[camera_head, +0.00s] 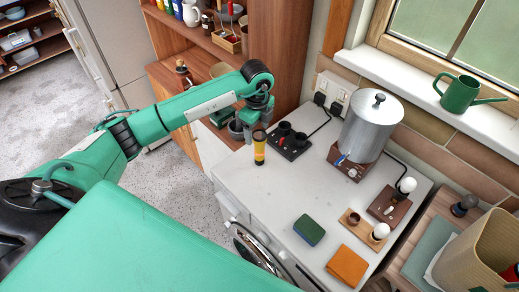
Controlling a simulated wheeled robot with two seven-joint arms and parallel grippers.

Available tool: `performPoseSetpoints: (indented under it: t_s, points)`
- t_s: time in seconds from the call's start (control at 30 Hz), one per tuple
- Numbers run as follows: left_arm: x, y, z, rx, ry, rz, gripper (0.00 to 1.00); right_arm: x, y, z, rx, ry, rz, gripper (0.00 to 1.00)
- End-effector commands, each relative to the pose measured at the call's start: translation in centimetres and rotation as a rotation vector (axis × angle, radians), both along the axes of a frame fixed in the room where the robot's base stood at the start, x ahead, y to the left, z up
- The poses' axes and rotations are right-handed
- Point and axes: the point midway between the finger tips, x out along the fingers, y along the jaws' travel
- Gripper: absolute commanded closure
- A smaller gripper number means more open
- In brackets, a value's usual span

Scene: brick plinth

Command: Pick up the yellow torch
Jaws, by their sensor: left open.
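The yellow torch (259,150), with a black top end, stands upright on the white counter (235,182) near its back left corner. My left gripper (241,129) hangs just to the left of the torch and slightly behind it in the picture, at the end of the green arm. It is open and does not hold the torch. Its fingertips are small and partly hidden, so the exact gap to the torch is hard to tell. My right gripper is not in view.
Right of the torch is a black socket block (289,141) with a cable, then a large metal urn (369,125). A green block (309,230), an orange block (347,266) and bulb holders stand nearer the front and right. The counter's middle is clear.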

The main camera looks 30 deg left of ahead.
Motion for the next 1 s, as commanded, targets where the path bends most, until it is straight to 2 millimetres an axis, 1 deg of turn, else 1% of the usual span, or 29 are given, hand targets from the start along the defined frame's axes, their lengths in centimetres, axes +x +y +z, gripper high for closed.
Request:
performPoseSetpoints:
  t_s: [0.03, 0.1, 0.27, 0.37, 0.5, 0.6, 0.7, 0.93, 0.97, 1.0]
  points:
    - [0.0, 0.0, -0.6, 0.0, 0.004, 0.001, 0.32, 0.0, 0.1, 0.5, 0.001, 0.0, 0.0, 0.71]
    - [0.0, -0.1, -1.4, -0.002, 0.002, -0.001, 0.32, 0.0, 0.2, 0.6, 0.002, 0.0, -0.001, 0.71]
    - [0.1, -0.1, -2.3, -0.002, 0.0, -0.001, 0.32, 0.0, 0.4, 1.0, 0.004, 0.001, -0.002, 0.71]
    - [0.1, -0.3, -3.0, -0.003, 0.003, -0.001, 0.32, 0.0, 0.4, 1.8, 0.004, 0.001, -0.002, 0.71]
    - [0.5, -0.5, -4.7, -0.003, 0.003, -0.001, 0.32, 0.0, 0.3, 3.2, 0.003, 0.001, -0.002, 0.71]
    - [0.5, -0.5, -6.2, -0.002, 0.003, -0.001, 0.32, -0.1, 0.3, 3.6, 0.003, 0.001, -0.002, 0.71]
    - [0.6, -0.5, -7.1, -0.003, 0.001, -0.002, 0.32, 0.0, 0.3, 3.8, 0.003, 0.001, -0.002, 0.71]
    - [0.6, -0.5, -7.4, -0.002, -0.001, -0.002, 0.32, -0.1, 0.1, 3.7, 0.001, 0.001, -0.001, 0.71]
    - [0.6, -0.5, -7.4, -0.002, -0.001, -0.002, 0.34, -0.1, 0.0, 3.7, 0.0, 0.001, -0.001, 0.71]
    - [0.6, -0.5, -7.4, -0.002, -0.001, -0.002, 0.42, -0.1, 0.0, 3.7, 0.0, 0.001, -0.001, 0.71]
